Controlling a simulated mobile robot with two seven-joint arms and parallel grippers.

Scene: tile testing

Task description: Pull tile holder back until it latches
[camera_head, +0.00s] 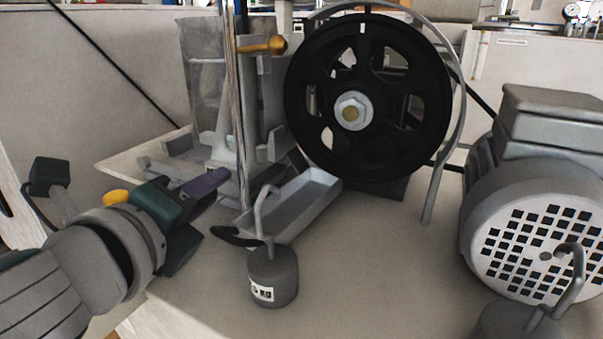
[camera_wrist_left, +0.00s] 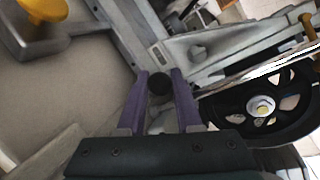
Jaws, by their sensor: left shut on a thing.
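The tile holder looks to be the grey metal carriage (camera_head: 222,150) on the machine, left of the black wheel. In the left wrist view the grey machine frame (camera_wrist_left: 215,45) runs just beyond my fingertips. My left gripper (camera_head: 222,180) comes in from the left at the machine's front, with purple fingers. In the wrist view my left gripper (camera_wrist_left: 160,88) is shut on a round black knob (camera_wrist_left: 158,83), one finger on each side. The knob's join to the holder is hidden, and in the head view the gripper hides the knob. My right gripper is not in view.
The black spoked wheel (camera_head: 306,118) stands right of the carriage. A grey tray (camera_head: 305,200) and a hooked weight (camera_head: 273,280) sit in front, close to my gripper. A grey motor (camera_head: 545,205) and another weight (camera_head: 515,322) are at right. The front middle table (camera_head: 380,275) is clear.

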